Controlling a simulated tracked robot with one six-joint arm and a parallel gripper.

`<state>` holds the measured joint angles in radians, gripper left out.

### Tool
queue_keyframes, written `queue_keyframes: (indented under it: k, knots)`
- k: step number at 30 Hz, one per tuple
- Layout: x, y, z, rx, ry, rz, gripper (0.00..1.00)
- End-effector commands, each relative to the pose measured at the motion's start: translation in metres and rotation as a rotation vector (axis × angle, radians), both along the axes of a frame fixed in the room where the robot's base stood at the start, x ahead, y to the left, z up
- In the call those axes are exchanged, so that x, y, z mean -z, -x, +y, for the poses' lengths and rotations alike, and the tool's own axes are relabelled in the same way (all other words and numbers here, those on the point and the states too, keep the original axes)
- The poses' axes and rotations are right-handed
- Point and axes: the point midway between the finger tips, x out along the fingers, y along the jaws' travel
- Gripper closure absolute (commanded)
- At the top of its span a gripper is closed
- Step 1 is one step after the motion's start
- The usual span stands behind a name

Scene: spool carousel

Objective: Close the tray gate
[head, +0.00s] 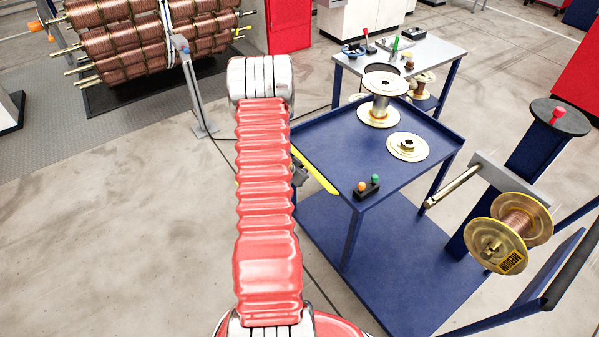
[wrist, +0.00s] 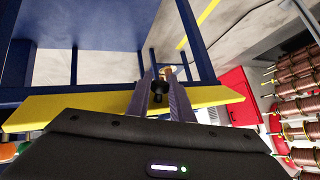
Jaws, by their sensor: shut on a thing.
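The tray gate is a long yellow bar (head: 318,175) along the left side of the blue tray table (head: 335,135). In the wrist view the yellow gate (wrist: 60,108) crosses the picture from left to right. My gripper (wrist: 161,95) is shut on a dark knob (wrist: 157,88) at the gate, with one finger on each side. In the head view my gripper (head: 300,174) is mostly hidden behind the arm. I cannot tell the gate's exact angle to the tray edge.
On the tray are a spool (head: 381,85), a flat flanged disc (head: 408,146) and a button box (head: 367,188). A spool marked MEDIUM (head: 512,228) hangs on a stand at right. Copper spools (head: 150,35) fill a rack at back left. Floor left of my arm is clear.

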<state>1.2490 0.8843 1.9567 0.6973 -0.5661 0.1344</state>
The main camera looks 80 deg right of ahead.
Motion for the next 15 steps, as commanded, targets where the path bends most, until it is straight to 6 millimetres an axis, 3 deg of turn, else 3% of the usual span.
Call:
queue_keyframes:
  k: [1, 15]
  knots:
    - [-0.008, 0.001, -0.007, 0.002, -0.008, -0.022, 1.00]
    - [-0.021, 0.006, -0.011, 0.001, -0.240, -0.223, 1.00]
